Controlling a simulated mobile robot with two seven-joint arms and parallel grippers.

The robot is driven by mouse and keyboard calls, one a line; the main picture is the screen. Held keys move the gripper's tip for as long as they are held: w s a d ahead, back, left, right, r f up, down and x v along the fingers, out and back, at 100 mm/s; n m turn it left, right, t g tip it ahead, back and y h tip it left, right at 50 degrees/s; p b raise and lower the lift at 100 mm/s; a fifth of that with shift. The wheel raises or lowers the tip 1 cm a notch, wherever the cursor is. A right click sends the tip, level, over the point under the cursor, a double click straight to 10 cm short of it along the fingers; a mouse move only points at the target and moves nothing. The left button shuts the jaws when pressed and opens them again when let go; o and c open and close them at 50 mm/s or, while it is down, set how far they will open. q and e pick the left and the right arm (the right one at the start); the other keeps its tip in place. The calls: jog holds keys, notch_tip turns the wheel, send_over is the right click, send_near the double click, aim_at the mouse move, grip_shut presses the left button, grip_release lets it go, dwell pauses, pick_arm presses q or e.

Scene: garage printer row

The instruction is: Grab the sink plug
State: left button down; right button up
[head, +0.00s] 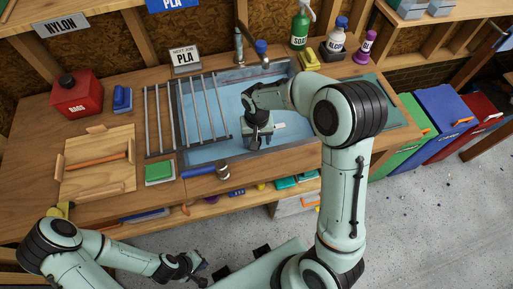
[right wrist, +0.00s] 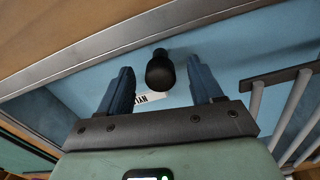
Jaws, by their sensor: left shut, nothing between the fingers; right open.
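The sink plug (right wrist: 160,72), a dark object with a rounded top, stands in the blue sink basin (head: 205,138) in the right wrist view. My right gripper (head: 258,142) reaches down into the sink. In the right wrist view its two blue-grey fingers (right wrist: 166,90) are open, one on each side of the plug, with gaps between them and it. In the head view I cannot make out the plug; my right gripper and arm cover that part. My left gripper (head: 200,274) is shut and empty, low in front of the bench.
A metal rack (head: 187,115) covers the sink's left part. A white label (right wrist: 153,98) lies in the basin.

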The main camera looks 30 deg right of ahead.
jog(key=f, duration=0.5)
jog(key=shift+w+f, duration=0.15)
jog(key=shift+w, duration=0.05)
jog(key=c, duration=1.1)
